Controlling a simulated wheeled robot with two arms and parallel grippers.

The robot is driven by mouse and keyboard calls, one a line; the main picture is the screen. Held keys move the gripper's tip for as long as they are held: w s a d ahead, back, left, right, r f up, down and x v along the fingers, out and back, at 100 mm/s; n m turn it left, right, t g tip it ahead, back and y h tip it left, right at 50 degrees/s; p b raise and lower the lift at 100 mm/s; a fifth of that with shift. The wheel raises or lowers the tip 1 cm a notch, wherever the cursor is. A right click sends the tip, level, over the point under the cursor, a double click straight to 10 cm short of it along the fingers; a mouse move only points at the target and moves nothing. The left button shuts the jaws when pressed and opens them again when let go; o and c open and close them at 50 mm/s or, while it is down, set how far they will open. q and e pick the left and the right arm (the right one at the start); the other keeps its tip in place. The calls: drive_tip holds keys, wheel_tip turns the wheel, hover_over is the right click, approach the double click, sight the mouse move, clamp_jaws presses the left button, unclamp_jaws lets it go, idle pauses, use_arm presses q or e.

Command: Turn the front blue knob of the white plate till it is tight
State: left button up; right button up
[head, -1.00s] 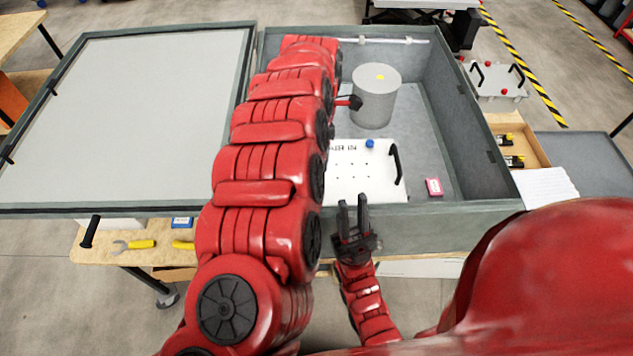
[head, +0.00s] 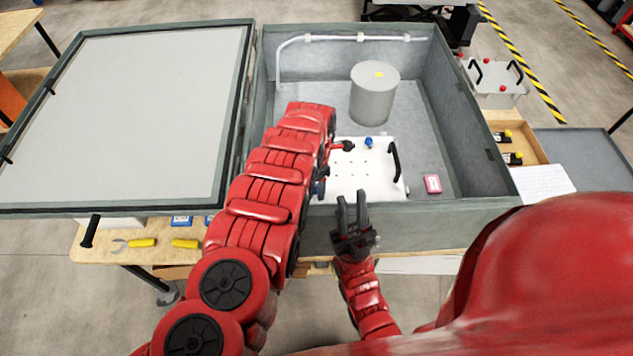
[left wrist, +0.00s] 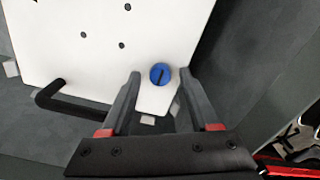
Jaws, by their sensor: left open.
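The white plate (head: 365,180) lies in the grey case, with a black handle (head: 396,162) on its right side. One blue knob (head: 368,142) shows at its back edge. In the left wrist view, a blue knob (left wrist: 159,75) with a dark slot sits by the edge of the white plate (left wrist: 110,30). My left gripper (left wrist: 160,76) is open, with one fingertip on either side of this knob in the picture; contact cannot be told. My right gripper (head: 353,212) is open and empty before the case's front wall.
The grey case (head: 440,212) has walls around the plate. A grey cylinder (head: 375,95) stands behind the plate, and a small pink box (head: 432,184) lies to its right. A pipe (head: 350,38) runs along the back wall. The open lid (head: 130,110) is at the left.

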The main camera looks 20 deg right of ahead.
idle(0.3)
use_arm(q)
clamp_jaws()
drive_tip(key=shift+f, duration=0.1)
